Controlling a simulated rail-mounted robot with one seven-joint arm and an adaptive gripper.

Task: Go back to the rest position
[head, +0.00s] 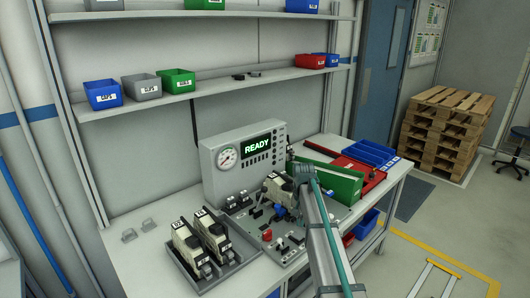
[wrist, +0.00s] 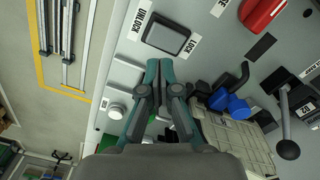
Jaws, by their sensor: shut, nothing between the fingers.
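My gripper (wrist: 158,72) shows in the wrist view with its two teal fingertips together, shut and empty. It is over the bench fixture, just below a dark rocker switch (wrist: 173,33) labelled UNLOCK and LOCK; I cannot tell whether it touches it. In the head view my arm (head: 325,240) reaches up from the bottom to the fixture panel, and its end hides part of it. A grey control box (head: 222,178) with a gauge and a display reading READY (head: 257,146) stands behind.
A tray (head: 222,262) with two cream units (head: 190,245) sits at the bench's left. In the wrist view a black lever (wrist: 287,148) and red part (wrist: 262,14) stand close by.

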